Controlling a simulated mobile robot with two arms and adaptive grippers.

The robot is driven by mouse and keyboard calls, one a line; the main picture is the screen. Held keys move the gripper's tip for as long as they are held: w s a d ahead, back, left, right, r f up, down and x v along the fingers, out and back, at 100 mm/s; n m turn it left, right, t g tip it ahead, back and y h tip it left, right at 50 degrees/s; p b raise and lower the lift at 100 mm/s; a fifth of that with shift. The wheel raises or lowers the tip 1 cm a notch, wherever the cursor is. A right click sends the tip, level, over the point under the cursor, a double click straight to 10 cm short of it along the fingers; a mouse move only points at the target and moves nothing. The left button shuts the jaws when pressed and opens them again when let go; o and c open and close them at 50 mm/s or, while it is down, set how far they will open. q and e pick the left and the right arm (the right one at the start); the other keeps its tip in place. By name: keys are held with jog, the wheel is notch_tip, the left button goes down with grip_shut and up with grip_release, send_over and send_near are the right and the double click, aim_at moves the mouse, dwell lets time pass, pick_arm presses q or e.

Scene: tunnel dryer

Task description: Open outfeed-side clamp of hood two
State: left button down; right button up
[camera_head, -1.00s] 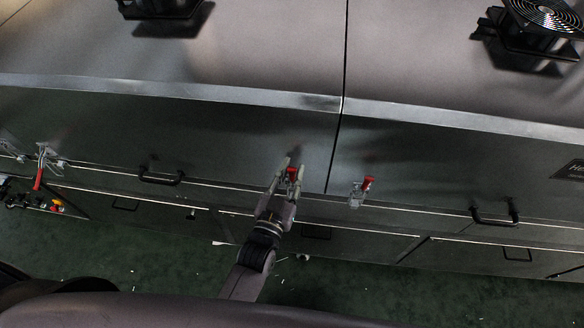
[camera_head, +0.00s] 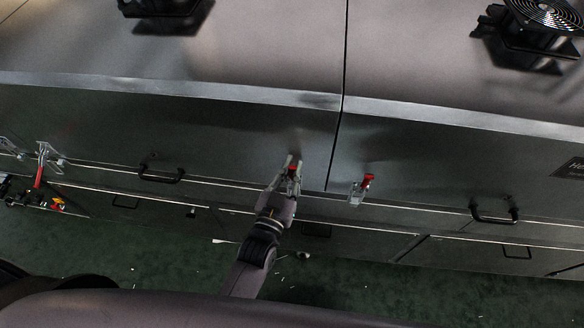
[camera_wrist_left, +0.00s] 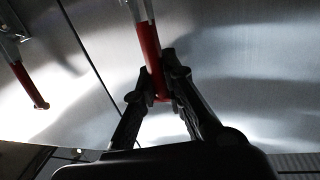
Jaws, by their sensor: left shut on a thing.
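The red clamp handle (camera_head: 292,170) sits low on the front of the left hood (camera_head: 220,130), just left of the seam. My left gripper (camera_head: 293,164) is shut on this handle. In the left wrist view the handle (camera_wrist_left: 149,47) hangs down from its metal arm, and its lower end lies between the fingertips (camera_wrist_left: 157,87). The fingers partly hide the clamp body in the head view. A second clamp with a red handle (camera_head: 368,180) is on the right hood just across the seam; its handle (camera_wrist_left: 29,88) shows at left in the wrist view. My right gripper is out of view.
Black pull handles are on the left hood (camera_head: 162,177) and the right hood (camera_head: 494,217). Another red-handled clamp (camera_head: 39,176) is at far left. Fans stand on the hood tops. Green floor (camera_head: 160,265) lies open in front.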

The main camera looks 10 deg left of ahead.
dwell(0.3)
pick_arm(q)
jog(key=shift+s+f+b, duration=0.15)
jog(key=shift+f+b, duration=0.1)
jog(key=shift+b, duration=0.35)
jog(key=s+t+h+b, duration=0.1)
jog(key=t+b, duration=0.1)
jog(key=b, duration=0.3)
jog(key=s+f+m+t+b, duration=0.1)
jog(key=s+t+b, duration=0.1)
jog(key=b, duration=0.2)
jog(key=s+f+m+t+h+b, duration=0.1)
jog(key=s+t+b, duration=0.1)
jog(key=b, duration=0.3)
jog(key=shift+s+f+t+h+b, duration=0.15)
jog(key=shift+f+t+h+b, duration=0.1)
jog(key=shift+t+h+b, duration=0.1)
jog(key=c, duration=1.9)
grip_release()
jog(key=shift+r, duration=0.1)
jog(key=v, duration=1.2)
